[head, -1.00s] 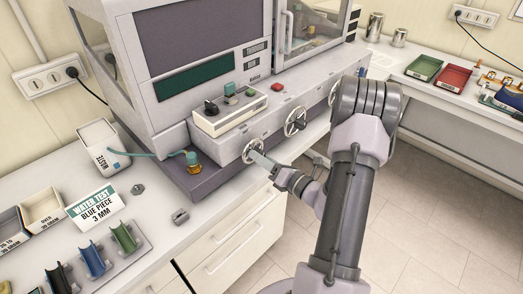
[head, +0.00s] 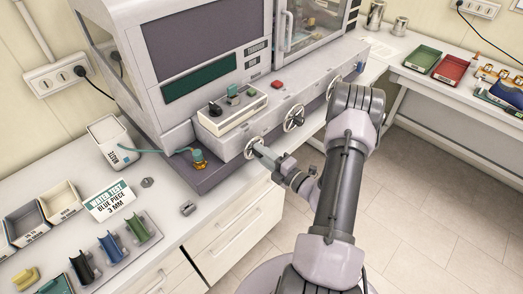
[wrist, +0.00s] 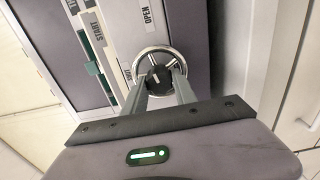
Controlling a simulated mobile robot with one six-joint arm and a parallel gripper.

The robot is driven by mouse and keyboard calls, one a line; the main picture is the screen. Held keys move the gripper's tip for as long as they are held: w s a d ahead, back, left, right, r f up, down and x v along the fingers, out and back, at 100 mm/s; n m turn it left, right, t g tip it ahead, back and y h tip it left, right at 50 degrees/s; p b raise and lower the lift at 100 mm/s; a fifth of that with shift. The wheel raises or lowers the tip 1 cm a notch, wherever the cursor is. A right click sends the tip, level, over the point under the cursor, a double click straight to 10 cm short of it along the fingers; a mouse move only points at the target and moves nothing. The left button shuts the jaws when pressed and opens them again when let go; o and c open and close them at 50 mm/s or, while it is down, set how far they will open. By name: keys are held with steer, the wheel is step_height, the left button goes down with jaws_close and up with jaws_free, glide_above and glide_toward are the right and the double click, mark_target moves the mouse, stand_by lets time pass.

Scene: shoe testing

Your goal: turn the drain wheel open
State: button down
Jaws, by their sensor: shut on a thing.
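The drain wheel (wrist: 141,57) is a small chrome ring with spokes and a dark hub. In the wrist view it sits just under an OPEN label (wrist: 148,20) on the grey panel. In the head view it is the leftmost wheel (head: 249,146) on the machine's front ledge, partly covered by my gripper (head: 260,151). The two grey fingers of my gripper (wrist: 163,86) reach into the wheel and are shut on it around its middle. The fingertips' exact contact is partly hidden.
Another handwheel (head: 294,117) is to the right on the same ledge. A control box (head: 232,112) with a black knob stands above. The waste container (head: 112,142) and its hose stand left of the machine. White drawers (head: 240,225) are below the counter; floor is clear at right.

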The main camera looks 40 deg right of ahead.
steer(key=shift+m+p, duration=0.3)
steer(key=shift+m, duration=0.3)
steer(key=c, duration=1)
jaws_free()
steer(key=s+d+p, duration=0.1)
steer(key=s, duration=1.6)
steer(key=shift+s+d, duration=0.2)
steer(key=shift+s, duration=0.05)
